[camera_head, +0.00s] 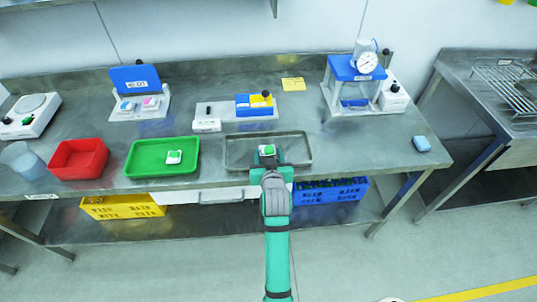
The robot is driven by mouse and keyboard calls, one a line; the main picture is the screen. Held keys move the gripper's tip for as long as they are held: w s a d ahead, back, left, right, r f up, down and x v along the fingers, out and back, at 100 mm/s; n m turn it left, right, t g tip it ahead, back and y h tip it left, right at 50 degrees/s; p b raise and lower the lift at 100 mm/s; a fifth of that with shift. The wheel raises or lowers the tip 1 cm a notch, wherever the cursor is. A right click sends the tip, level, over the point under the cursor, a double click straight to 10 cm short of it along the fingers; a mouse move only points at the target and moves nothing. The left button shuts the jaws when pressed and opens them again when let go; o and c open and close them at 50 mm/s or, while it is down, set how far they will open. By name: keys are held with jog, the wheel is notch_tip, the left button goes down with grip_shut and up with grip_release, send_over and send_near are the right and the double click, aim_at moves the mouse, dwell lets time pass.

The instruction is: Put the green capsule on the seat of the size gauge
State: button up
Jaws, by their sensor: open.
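A small green-and-white piece (267,150), which may be the green capsule, shows at the tip of my gripper (268,161), over the grey metal tray (236,165). My gripper is open; I cannot tell whether the piece is between the fingers or just beyond them. Another green-and-white piece (174,157) lies in the green tray (139,170). No size gauge is clearly marked. A low grey base with a blue-and-yellow block (253,104) stands behind the metal tray. A blue-topped frame with a round dial (366,63) stands at the back right. Their seats are too small to make out.
A red bin (79,158) and a pale cup (22,160) are at the left. A blue-lidded stand (136,79) and a white scale (32,115) are behind them. A blue block (421,144) lies near the right edge. The bench between the metal tray and dial frame looks clear.

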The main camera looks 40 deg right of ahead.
jog(key=v, duration=1.1)
jog(key=shift+w+a+r, duration=0.2)
jog(key=shift+w+r, duration=0.05)
jog(key=shift+w, duration=0.1)
jog(key=s+a+f+n+t+y, duration=0.1)
jog(key=s+a+f, duration=0.4)
jog(key=a, duration=0.4)
jog(key=s+a+f+n+t+y, duration=0.15)
jog(key=s+a+f, duration=0.3)
jog(key=a, duration=0.55)
jog(key=s+a+r+n+y, duration=0.1)
jog(key=s+a+n+y, duration=0.1)
jog(key=s+a, duration=0.3)
jog(key=s+a+r+n+t+y, duration=0.1)
jog(key=s+a, duration=0.5)
jog(key=s, duration=0.6)
jog(key=shift+s+r+n+y, duration=0.3)
jog(key=shift+s+n+y, duration=0.05)
jog(key=shift+y, duration=0.4)
jog(key=shift+s+a+r, duration=0.15)
jog(key=shift+s+r, duration=0.05)
jog(key=shift+s, duration=0.15)
jog(key=shift+c, duration=0.3)
jog(key=c, duration=0.6)
jog(key=shift+s, duration=0.1)
